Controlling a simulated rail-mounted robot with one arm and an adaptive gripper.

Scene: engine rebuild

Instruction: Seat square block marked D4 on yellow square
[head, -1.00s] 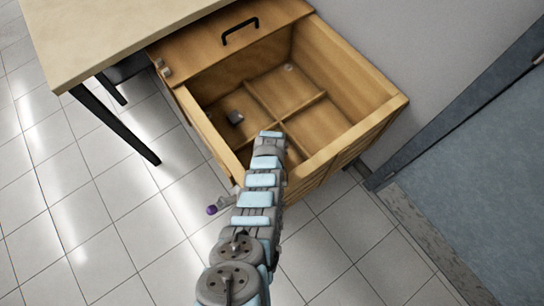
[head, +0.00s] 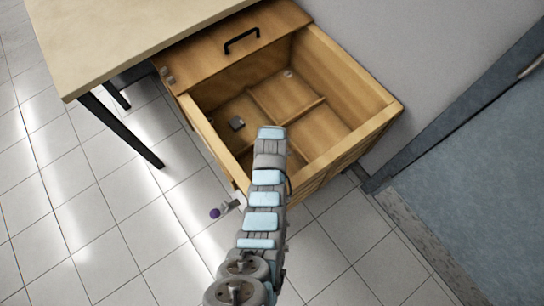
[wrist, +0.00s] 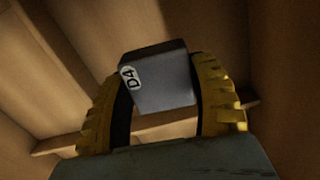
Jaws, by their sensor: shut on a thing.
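In the wrist view, a dark grey square block (wrist: 162,82) carries a white label reading D4. My gripper (wrist: 160,90) is shut on it, with a yellow ridged finger at each side. The block is slightly tilted in the picture, with wooden walls and a divider behind it. In the head view, the end of my arm is over the near part of an open wooden drawer (head: 350,139). My fingers and the held block are hidden there. No yellow square shows in either view.
Low dividers (head: 306,109) split the drawer floor. A small grey block (head: 237,124) lies in the left compartment, and a small pale round thing (head: 288,73) is at the back. A table (head: 120,45) stands at upper left. A purple ball (head: 214,213) on a grey stem is left of my arm.

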